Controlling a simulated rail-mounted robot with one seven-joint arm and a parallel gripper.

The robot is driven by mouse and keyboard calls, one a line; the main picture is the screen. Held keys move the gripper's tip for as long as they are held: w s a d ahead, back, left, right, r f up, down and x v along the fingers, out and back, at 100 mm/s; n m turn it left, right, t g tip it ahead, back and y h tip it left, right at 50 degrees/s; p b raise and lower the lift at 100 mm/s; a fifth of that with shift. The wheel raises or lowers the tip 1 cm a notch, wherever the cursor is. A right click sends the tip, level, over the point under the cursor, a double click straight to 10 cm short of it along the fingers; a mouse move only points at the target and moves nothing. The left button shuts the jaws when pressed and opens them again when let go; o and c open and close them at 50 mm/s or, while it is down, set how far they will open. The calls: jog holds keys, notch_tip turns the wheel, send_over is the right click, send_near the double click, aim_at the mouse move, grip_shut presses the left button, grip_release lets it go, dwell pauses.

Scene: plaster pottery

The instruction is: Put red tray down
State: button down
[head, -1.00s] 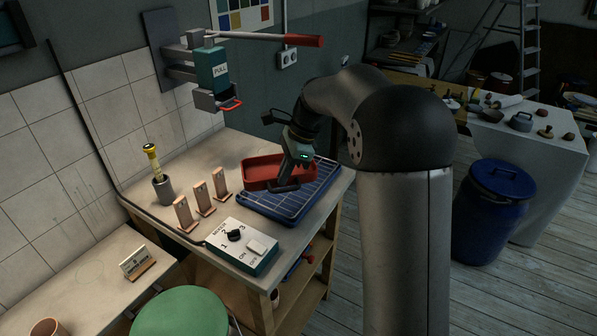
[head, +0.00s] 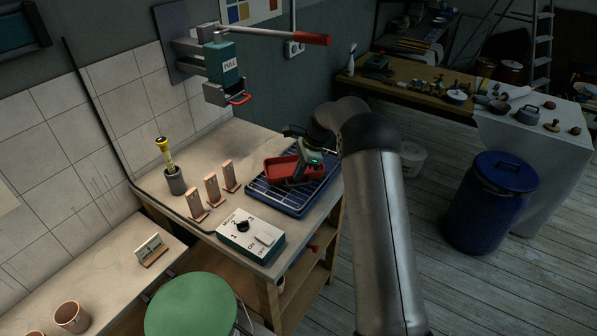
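The red tray (head: 281,169) is at the far part of the workbench, over the blue rack (head: 284,207). I cannot tell whether it rests on the rack or is just above it. My gripper (head: 296,181) is at the tray's right side, with its fingers pointing down and left. The fingertips are small and dark, and I cannot see whether they are closed on the tray's rim. My gripper hides the tray's right part.
A control box (head: 250,236), several wooden stands (head: 213,189) and a grey cup with a yellow-handled tool (head: 175,181) stand left of the rack. A wall-mounted lever press (head: 224,64) hangs above. A green stool (head: 190,305) stands in front.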

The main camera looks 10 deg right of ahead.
jog(key=shift+f, duration=0.3)
jog(key=c, duration=2)
grip_release()
jog(key=shift+f, duration=0.2)
jog(key=shift+c, duration=0.2)
jog(key=o, duration=0.4)
jog(key=shift+r, duration=0.1)
